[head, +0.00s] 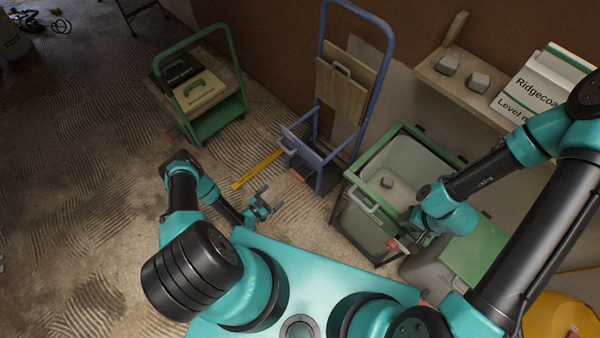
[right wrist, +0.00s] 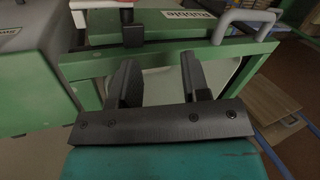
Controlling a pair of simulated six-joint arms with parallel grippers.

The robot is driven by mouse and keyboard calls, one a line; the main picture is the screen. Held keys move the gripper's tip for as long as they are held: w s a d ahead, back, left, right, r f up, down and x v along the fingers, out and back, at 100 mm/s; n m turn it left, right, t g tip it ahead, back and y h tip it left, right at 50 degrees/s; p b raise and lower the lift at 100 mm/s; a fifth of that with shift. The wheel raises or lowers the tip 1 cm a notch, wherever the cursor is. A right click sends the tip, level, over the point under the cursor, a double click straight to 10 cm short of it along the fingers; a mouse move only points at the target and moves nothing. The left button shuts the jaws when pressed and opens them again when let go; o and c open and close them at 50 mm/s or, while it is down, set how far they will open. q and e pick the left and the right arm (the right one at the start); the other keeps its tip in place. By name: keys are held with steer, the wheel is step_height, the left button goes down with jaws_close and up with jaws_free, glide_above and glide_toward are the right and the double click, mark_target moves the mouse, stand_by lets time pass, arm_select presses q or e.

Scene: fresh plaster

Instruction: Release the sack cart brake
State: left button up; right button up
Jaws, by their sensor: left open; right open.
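The sack cart (head: 385,85) is a blue tubular frame standing upright near the back wall, carrying wooden boards (head: 335,95). A small red part (head: 297,176) shows low on its front; I cannot tell whether this is the brake or how it is set. My left gripper (head: 272,199) is open and empty, in front of the cart's lower left and apart from it. My right gripper (head: 416,216) is open at the green-framed bin, right of the cart. In the right wrist view its two fingers (right wrist: 160,82) are apart, with nothing seen between them.
The green-framed bin (head: 352,176), labelled Rubble in the right wrist view (right wrist: 188,15), has a grey handle (head: 362,199) and a red-ended part (head: 393,244). A yellow bar (head: 256,169) lies left of the cart. A green trolley (head: 222,122) stands further left, with open floor before it.

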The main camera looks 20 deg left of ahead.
mark_target(297, 175)
arm_select(q)
steer(key=shift+w+d, duration=0.1)
steer(key=x, duration=1.7)
steer(key=shift+w, duration=0.15)
steer(key=c, duration=0.9)
